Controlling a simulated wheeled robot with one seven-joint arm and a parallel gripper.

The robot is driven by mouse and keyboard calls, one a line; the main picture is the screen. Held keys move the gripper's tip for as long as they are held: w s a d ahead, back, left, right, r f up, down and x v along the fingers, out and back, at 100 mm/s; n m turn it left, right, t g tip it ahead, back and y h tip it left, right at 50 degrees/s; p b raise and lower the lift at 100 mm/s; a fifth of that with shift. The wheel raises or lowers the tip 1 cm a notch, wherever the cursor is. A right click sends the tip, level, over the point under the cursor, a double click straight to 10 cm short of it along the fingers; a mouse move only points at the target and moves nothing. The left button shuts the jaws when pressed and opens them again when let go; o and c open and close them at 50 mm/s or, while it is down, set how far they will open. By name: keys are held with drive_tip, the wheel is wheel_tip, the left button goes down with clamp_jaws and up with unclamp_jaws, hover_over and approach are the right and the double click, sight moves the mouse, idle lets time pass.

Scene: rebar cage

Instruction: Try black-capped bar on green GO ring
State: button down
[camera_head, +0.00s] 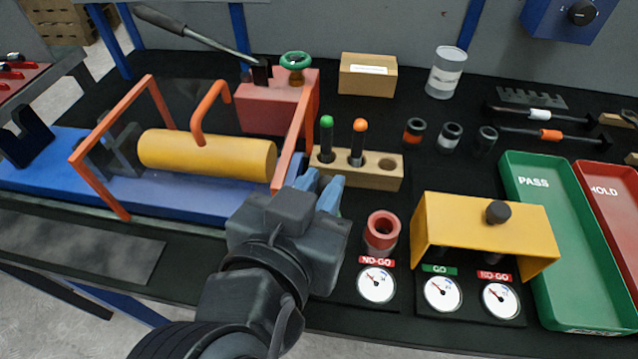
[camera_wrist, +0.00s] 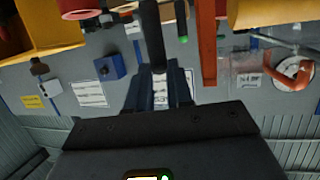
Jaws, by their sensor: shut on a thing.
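My gripper (camera_head: 325,190) is shut, its blue fingers just in front of the left end of the wooden bar block (camera_head: 372,181). In the wrist view a black bar (camera_wrist: 151,35) stands between the fingers (camera_wrist: 160,88); the head view hides it. The block holds a green-capped bar (camera_head: 327,137) and an orange-capped bar (camera_head: 358,141); its right hole is empty. A yellow hood (camera_head: 470,228) with a black knob (camera_head: 498,212) stands behind the green GO label (camera_head: 440,268). No green GO ring shows; the hood covers that spot. A red ring (camera_head: 382,228) stands behind the left NO-GO label.
The yellow cylinder in an orange frame (camera_head: 205,153) is left of my gripper. A green PASS tray (camera_head: 570,240) and a red HOLD tray (camera_head: 612,205) lie at right. Several small collars (camera_head: 450,136) stand behind the hood. Dials (camera_head: 443,293) line the front edge.

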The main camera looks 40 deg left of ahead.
drive_tip(key=shift+f+b, duration=0.55)
drive_tip(key=shift+f, duration=0.3)
drive_tip(key=c, duration=0.9)
unclamp_jaws()
drive_tip(key=shift+c, duration=0.2)
drive_tip(key=v, duration=0.7)
drive_tip(key=shift+s+d+r+b, duration=0.15)
drive_tip(key=shift+s+r+b, duration=0.05)
drive_tip(key=shift+s+b, duration=0.15)
